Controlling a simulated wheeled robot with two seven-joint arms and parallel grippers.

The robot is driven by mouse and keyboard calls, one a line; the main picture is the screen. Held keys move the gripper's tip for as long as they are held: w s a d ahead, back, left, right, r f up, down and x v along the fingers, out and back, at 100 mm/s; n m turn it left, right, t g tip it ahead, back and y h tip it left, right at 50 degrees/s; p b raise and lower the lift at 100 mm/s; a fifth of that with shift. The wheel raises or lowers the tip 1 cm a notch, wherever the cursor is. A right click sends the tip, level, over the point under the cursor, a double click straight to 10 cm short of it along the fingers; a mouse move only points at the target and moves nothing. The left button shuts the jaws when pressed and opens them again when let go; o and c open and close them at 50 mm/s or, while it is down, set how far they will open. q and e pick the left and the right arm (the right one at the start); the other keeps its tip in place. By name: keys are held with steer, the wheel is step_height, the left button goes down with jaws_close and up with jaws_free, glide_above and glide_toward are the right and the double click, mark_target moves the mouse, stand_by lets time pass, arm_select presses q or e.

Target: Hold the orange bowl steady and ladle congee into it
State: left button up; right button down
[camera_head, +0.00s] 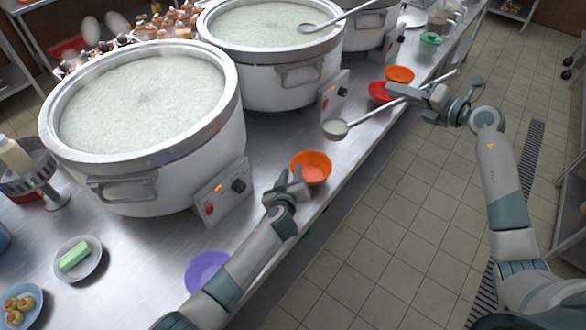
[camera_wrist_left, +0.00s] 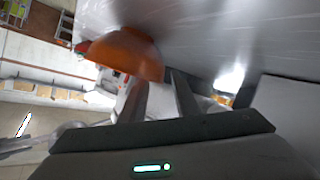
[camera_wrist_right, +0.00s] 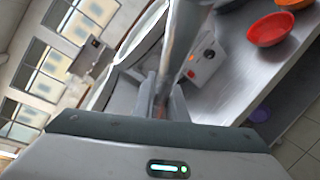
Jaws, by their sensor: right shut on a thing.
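The orange bowl (camera_head: 311,168) stands upright on the counter near its front edge, in front of the pots. My left gripper (camera_head: 287,181) is beside the bowl's near left side with its fingers apart; the bowl also shows just beyond the fingers in the left wrist view (camera_wrist_left: 128,54). Whether a finger touches its rim is unclear. My right gripper (camera_head: 408,92) is shut on the ladle handle, which crosses the right wrist view (camera_wrist_right: 180,45). The ladle's cup (camera_head: 336,129) hangs low over the counter, behind and right of the bowl. Congee (camera_head: 145,103) fills the large left pot.
A second congee pot (camera_head: 275,70) with its own ladle stands farther back. A red bowl (camera_head: 379,93) and another orange bowl (camera_head: 400,74) sit near the right gripper. A purple bowl (camera_head: 207,270) is by my left forearm. A control box (camera_head: 222,194) juts from the left pot.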

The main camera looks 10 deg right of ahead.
arm_select(q)
steer(key=shift+x, duration=1.35)
steer(key=shift+c, duration=0.4)
jaws_close()
steer(key=shift+f, duration=0.1)
arm_select(e)
steer(key=w+a+f+n+g+y, duration=0.3)
steer(key=a+f+n+g+y, duration=0.1)
steer(key=a, duration=0.2)
steer(key=shift+a+y, duration=0.25)
steer(key=shift+y, duration=0.05)
steer(key=shift+w+f, duration=0.1)
